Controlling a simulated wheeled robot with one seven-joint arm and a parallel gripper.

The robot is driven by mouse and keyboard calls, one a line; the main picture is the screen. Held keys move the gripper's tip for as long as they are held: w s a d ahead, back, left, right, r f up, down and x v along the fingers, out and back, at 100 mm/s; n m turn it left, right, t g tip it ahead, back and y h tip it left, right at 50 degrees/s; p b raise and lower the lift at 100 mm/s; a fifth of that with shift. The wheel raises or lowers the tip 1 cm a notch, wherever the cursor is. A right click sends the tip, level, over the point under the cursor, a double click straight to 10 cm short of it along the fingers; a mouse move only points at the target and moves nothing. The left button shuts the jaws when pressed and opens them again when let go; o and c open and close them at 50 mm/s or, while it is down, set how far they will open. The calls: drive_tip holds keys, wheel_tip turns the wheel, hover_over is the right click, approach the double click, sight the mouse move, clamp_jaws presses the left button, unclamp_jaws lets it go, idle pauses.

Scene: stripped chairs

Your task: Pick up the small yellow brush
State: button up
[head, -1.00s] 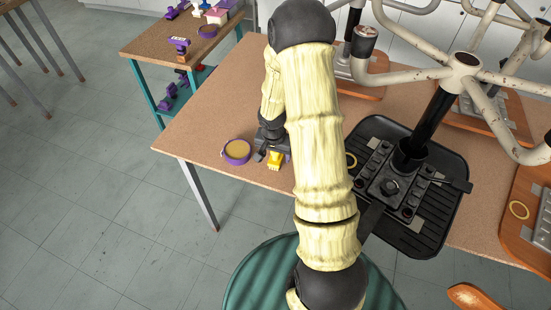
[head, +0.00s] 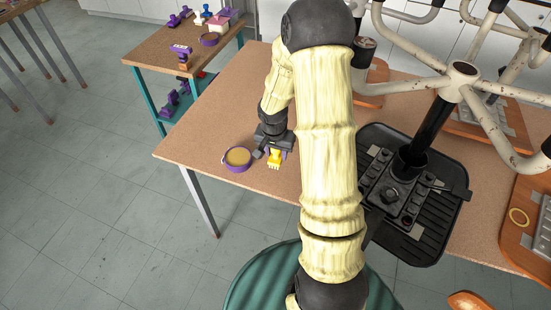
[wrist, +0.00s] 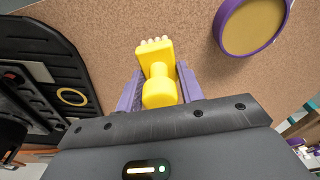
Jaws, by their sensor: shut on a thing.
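The small yellow brush (wrist: 157,75) sits between the two purple fingers of my gripper (wrist: 155,88) in the wrist view, with its pale bristle end pointing away from the palm. The fingers are shut on its body. In the head view the brush (head: 274,160) shows below my gripper (head: 271,152), near the left front part of the cork-topped table (head: 215,125). I cannot tell whether the brush touches the tabletop.
A round purple-rimmed container (head: 237,159) stands close left of my gripper. A black ribbed seat (head: 432,238) with a metal base lies to the right, near my arm. A smaller side table (head: 150,50) with purple items is at the back left.

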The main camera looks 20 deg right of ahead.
wheel_tip(320, 180, up, 5)
drive_tip(key=shift+r, duration=0.1)
idle(0.5)
drive_tip(key=shift+o, duration=1.2)
drive_tip(key=shift+c, duration=0.5)
drive_tip(key=a+f+n, duration=0.1)
drive_tip(key=a+n, duration=0.4)
drive_tip(key=a, duration=0.5)
drive_tip(key=shift+w+y, duration=0.3)
drive_tip(key=shift+w, duration=0.1)
